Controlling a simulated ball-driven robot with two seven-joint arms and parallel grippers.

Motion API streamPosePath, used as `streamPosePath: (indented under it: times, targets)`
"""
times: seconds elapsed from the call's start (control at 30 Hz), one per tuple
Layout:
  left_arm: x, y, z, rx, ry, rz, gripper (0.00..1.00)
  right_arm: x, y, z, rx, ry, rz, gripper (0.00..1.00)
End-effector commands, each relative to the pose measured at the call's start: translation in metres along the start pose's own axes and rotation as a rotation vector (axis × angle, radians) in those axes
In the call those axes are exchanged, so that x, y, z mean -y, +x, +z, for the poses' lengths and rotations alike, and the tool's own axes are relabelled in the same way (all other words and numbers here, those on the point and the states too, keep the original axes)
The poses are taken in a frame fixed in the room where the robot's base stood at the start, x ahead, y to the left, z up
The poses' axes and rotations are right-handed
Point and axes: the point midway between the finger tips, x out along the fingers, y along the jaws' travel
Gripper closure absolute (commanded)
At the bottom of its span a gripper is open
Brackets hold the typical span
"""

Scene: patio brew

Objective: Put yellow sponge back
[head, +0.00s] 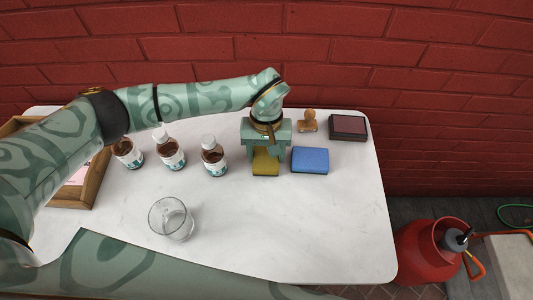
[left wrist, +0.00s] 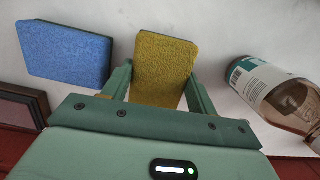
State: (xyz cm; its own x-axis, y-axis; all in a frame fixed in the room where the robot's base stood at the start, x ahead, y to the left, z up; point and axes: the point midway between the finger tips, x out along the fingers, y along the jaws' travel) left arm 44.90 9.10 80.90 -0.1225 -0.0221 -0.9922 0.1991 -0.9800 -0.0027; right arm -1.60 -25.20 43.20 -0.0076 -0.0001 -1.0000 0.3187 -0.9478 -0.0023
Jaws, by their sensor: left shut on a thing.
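The yellow sponge (head: 265,166) is on the white table, between the blue sponge and the nearest bottle. My left gripper (head: 266,157) points down over it and is shut on it. In the left wrist view the yellow sponge (left wrist: 161,65) sits between the two fingers of my left gripper (left wrist: 160,85). The blue sponge (head: 310,160) lies just to the right of it on the table; it also shows in the left wrist view (left wrist: 66,53). I cannot tell whether the yellow sponge touches the table. My right gripper is not in view.
Three brown bottles with white labels (head: 213,157) stand in a row left of the gripper. A clear glass (head: 171,218) stands in front. A wooden stamp (head: 308,121) and a dark ink pad (head: 348,127) are behind. A wooden tray (head: 92,183) is at left. The table's front right is clear.

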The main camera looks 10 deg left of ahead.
Motion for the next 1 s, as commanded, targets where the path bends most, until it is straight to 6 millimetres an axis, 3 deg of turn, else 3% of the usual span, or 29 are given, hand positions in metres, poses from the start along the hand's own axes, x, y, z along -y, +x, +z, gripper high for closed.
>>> streamPosePath:
  times: [0.07, 0.43, 0.47, 0.53, 0.83, 1.0]
  targets:
    - [0.000, 0.009, -0.001, 0.001, -0.002, 0.001, 0.67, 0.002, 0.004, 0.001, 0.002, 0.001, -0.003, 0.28]
    - [0.000, 0.011, -0.002, -0.002, -0.001, 0.000, 0.67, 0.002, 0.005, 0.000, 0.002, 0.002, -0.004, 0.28]
    - [0.000, 0.012, -0.002, -0.002, -0.002, 0.000, 0.39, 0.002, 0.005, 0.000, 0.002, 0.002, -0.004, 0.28]
    - [0.000, 0.011, -0.002, -0.002, -0.002, 0.000, 0.20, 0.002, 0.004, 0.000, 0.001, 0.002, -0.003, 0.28]
    - [0.000, 0.009, -0.002, -0.002, -0.001, 0.001, 0.20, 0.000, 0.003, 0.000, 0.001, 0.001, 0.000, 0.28]
    - [0.000, -0.015, -0.002, -0.008, -0.001, 0.001, 0.20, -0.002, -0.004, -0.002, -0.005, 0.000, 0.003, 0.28]
